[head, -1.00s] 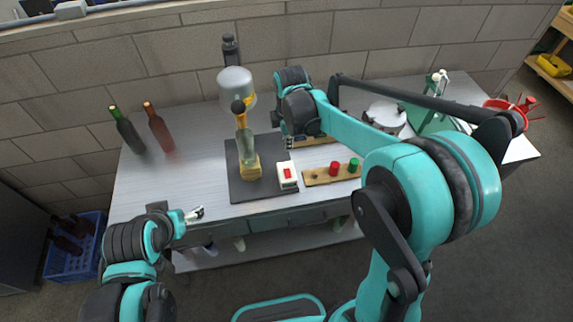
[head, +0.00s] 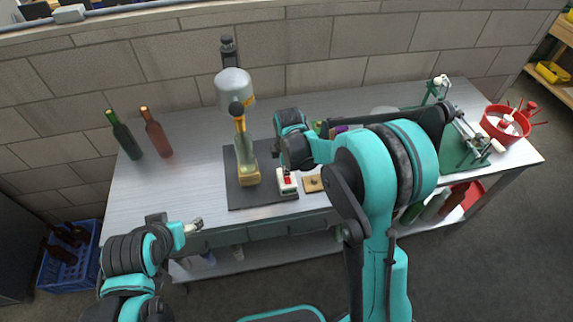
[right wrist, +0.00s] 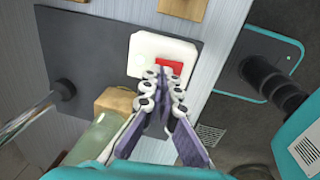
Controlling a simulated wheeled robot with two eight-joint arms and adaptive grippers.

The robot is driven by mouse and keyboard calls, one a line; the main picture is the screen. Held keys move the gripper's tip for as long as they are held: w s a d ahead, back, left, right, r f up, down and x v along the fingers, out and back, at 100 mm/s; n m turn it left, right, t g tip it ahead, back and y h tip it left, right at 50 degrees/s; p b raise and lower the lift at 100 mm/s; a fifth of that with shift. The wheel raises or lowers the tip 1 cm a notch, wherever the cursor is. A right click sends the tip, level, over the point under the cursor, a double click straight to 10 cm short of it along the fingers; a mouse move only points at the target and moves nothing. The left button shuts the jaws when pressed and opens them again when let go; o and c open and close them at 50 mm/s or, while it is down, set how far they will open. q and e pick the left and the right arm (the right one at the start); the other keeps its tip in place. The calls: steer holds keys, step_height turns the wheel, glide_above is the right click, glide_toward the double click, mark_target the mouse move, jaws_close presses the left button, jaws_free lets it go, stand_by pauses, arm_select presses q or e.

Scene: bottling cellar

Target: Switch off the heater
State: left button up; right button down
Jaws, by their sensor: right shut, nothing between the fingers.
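The heater, a grey metal bell (head: 235,88) on a stand, hangs above a green bottle (head: 243,145) on a wooden block. A white switch box (head: 286,188) with a red rocker (right wrist: 168,66) sits at the front right edge of the dark mat (head: 240,197). My right gripper (right wrist: 165,78) is shut and empty, its fingertips over the front edge of the red rocker in the right wrist view. I cannot tell whether they touch it. In the head view its fingers are mostly hidden by my wrist. My left gripper (head: 193,226) hangs at the bench's front edge, its fingers too small to read.
Two bottles, green (head: 124,136) and brown (head: 157,133), stand at the left of the bench. A wooden board (head: 313,184) lies right of the switch box, mostly behind my right arm. A green device (head: 457,150) and a red bowl (head: 497,126) are at the right.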

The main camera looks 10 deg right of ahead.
steer(key=shift+f, duration=0.55)
steer(key=shift+w+f+b, duration=0.2)
steer(key=shift+f+b, duration=0.25)
steer(key=shift+b, duration=0.1)
steer(key=shift+s+r, duration=0.1)
steer(key=shift+r, duration=0.1)
steer(key=shift+s, duration=0.1)
